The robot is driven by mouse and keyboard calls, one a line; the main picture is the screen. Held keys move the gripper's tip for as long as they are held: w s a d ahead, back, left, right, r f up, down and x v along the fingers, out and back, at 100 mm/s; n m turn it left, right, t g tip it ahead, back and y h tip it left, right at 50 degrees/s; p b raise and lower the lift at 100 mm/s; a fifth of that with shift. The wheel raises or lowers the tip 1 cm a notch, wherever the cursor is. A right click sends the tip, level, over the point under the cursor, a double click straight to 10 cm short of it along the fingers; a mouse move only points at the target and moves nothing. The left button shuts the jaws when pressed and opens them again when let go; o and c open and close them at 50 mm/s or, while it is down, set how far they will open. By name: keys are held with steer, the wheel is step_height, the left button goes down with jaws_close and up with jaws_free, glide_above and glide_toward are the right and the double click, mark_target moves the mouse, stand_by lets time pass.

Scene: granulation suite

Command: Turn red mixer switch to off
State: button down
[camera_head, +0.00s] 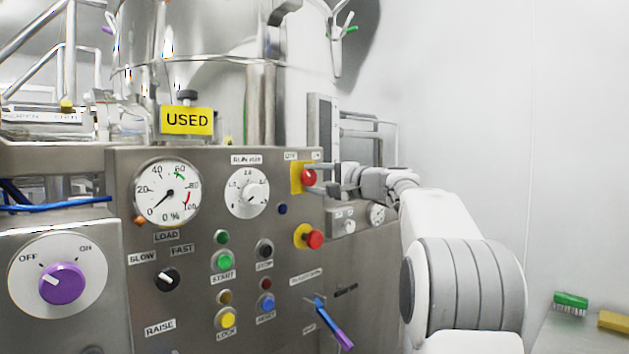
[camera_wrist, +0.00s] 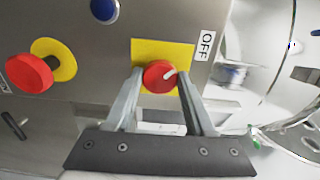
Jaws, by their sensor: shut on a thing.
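The red mixer switch (camera_head: 309,177) is a round red knob on a yellow plate at the top right of the steel control panel (camera_head: 120,190). It also shows in the wrist view (camera_wrist: 158,77), with a pale pointer line slanting toward the upper right. An OFF label (camera_wrist: 206,45) stands right of the yellow plate (camera_wrist: 150,49) there. My gripper (camera_head: 322,180) reaches in from the right at the knob. In the wrist view my gripper (camera_wrist: 160,88) has one finger on each side of the knob, closed on it.
A red push button (camera_head: 314,239) on a yellow ring sits just below the switch. A dark blue button (camera_head: 282,209), a white dial (camera_head: 247,192) and a gauge (camera_head: 168,193) lie to the left. A white wall is at the right.

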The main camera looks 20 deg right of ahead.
steer(key=shift+c, duration=1.3)
jaws_free()
steer(key=shift+s, duration=0.1)
steer(key=v, duration=1.7)
steer(key=shift+b, duration=0.45)
